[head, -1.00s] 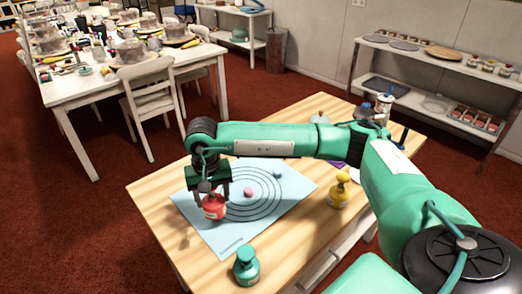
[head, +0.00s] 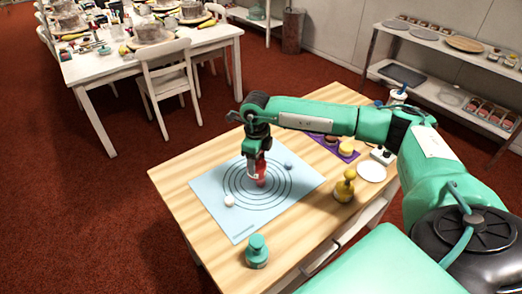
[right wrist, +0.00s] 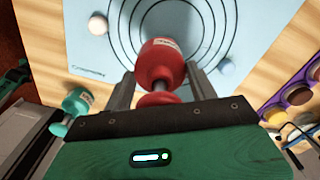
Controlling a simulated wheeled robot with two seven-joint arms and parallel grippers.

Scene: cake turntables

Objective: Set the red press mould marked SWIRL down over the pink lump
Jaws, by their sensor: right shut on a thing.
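My right gripper (head: 257,168) is shut on the red press mould (head: 261,178), with a finger on either side of its narrow part. The mould also shows between the fingers in the right wrist view (right wrist: 163,62); its white label is too small to read. My left gripper is not in view.
A whitish lump (head: 229,201) and a blue lump (head: 288,166) lie on the mat to either side. A teal mould (head: 257,252) stands at the table's front, a yellow mould (head: 344,187) right of the mat. A white disc (head: 371,172) lies further right.

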